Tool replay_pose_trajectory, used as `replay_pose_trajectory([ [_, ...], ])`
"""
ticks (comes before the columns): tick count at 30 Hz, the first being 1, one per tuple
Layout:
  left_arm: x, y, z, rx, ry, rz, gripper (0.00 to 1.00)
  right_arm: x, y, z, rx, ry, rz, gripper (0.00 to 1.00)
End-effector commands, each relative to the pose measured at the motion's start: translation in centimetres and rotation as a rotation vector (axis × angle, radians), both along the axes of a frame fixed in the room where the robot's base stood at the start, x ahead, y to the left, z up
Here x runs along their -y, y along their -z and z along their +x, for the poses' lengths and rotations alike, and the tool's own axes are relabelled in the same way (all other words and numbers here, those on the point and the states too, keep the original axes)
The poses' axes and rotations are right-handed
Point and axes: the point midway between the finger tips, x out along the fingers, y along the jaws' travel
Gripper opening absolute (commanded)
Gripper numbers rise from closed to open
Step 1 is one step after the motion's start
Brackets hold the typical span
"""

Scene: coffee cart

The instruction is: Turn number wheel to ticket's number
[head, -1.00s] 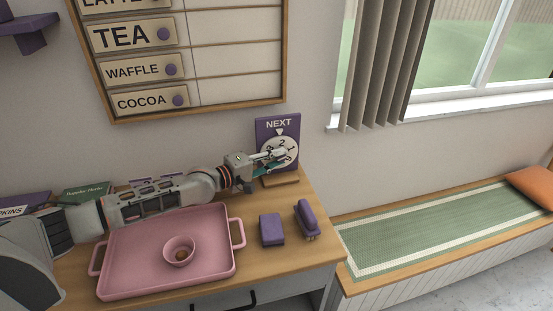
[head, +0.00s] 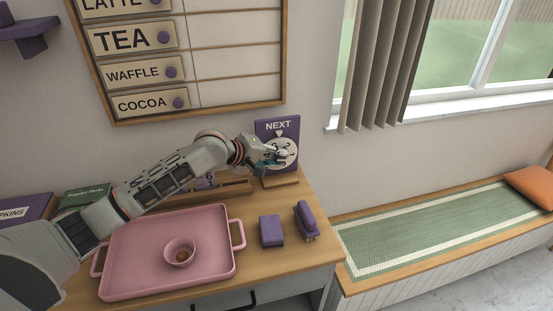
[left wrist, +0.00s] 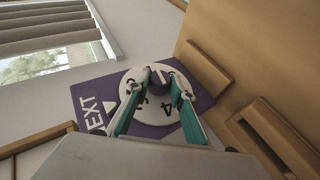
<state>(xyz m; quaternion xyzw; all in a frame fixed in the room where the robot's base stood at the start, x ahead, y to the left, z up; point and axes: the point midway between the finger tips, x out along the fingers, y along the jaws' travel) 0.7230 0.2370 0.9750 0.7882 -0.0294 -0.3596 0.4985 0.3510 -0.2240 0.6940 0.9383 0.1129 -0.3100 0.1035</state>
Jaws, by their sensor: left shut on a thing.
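The white number wheel (head: 287,152) is on an upright purple NEXT board (head: 264,130), with a white pointer above it. My left gripper (head: 279,158) reaches it from the left. In the left wrist view, its teal-sided fingers (left wrist: 160,74) are shut on the wheel's purple centre knob (left wrist: 158,78). A 4 (left wrist: 168,108) shows between the fingers; the other digits are partly covered. I cannot read surely which number is at the pointer. A purple card (head: 207,179) with a digit like a 6 stands in a wooden holder (head: 236,187), partly behind my arm. My right gripper is not in view.
A pink tray (head: 216,262) with a pink bowl (head: 180,246) lies below my left arm. A purple block (head: 271,231) and a purple stapler-like thing (head: 305,219) lie to its right. The menu board (head: 236,62) hangs above. A bench (head: 420,233) stands at right.

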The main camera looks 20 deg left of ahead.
Motion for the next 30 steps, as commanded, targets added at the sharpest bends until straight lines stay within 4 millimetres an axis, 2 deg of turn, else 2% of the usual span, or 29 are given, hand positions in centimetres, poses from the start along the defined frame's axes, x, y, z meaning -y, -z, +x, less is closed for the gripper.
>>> replay_pose_trajectory([
  [9, 0.11, -0.24, 0.11, -0.059, 0.001, 0.091, 0.01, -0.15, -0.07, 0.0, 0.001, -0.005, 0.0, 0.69],
  [24, 0.15, -0.14, 0.07, -0.073, 0.001, 0.107, 0.01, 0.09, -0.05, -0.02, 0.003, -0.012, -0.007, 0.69],
  [25, 0.15, -0.13, 0.07, -0.073, 0.001, 0.107, 0.25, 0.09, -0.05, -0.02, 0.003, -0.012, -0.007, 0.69],
  [27, 0.15, -0.14, 0.07, -0.073, 0.001, 0.107, 0.4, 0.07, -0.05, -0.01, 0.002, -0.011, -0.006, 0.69],
  [30, 0.15, -0.13, 0.06, -0.072, 0.001, 0.106, 0.4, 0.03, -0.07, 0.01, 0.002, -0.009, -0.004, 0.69],
])
